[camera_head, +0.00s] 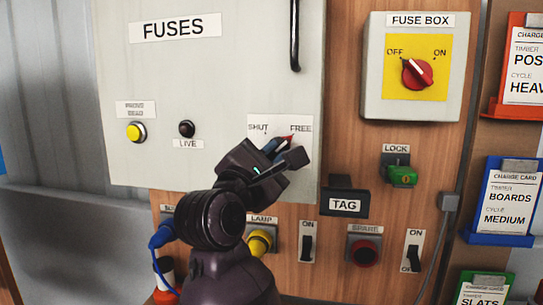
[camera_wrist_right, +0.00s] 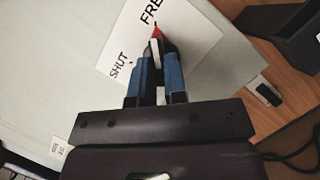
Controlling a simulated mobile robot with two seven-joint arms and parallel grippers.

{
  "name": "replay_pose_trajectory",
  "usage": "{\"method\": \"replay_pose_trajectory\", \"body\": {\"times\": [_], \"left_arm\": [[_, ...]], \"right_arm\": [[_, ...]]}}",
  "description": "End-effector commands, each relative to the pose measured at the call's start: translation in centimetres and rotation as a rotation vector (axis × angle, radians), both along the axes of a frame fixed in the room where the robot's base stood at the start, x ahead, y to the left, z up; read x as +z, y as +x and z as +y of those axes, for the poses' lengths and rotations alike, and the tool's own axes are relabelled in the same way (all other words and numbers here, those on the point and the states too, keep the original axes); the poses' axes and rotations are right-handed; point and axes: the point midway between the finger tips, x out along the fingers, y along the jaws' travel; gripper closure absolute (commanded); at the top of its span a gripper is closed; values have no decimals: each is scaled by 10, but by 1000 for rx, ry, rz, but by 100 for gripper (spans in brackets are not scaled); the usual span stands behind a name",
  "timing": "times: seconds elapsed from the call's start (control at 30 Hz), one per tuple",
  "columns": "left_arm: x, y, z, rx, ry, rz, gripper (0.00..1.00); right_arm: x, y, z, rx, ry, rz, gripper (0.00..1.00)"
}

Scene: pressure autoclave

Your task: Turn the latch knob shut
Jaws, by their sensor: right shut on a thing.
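The latch knob (camera_wrist_right: 156,33) shows only as a red-tipped pointer, on a white label reading SHUT and FREE. In the wrist view the red tip points to the FREE side. The knob also shows as a small red tip in the head view (camera_head: 290,138), near FREE. My right gripper (camera_wrist_right: 159,62) is shut on the knob, its two blue-sided fingers on either side of it. In the head view the right gripper (camera_head: 280,147) reaches up from below and hides most of the knob. My left gripper is not in view.
The label is on a large pale FUSES door (camera_head: 210,75) with a black bar handle (camera_head: 295,35). A black TAG holder (camera_head: 345,203) sits just right of my gripper. A yellow lamp (camera_head: 260,242) and switches lie below. A fuse box (camera_head: 375,85) is at upper right.

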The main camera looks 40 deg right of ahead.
Motion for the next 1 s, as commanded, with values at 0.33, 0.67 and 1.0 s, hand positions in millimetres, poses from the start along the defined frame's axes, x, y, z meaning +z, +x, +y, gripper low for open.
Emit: {"method": "replay_pose_trajectory", "body": {"times": [0.33, 0.67, 1.0], "left_arm": [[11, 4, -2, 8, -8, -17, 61], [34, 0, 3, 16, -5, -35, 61], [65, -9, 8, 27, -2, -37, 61]], "right_arm": [[2, -2, -1, -1, -68, 80, 100], [5, -4, -2, -1, -248, 289, 100], [5, -5, -4, -1, -448, 527, 100]]}}
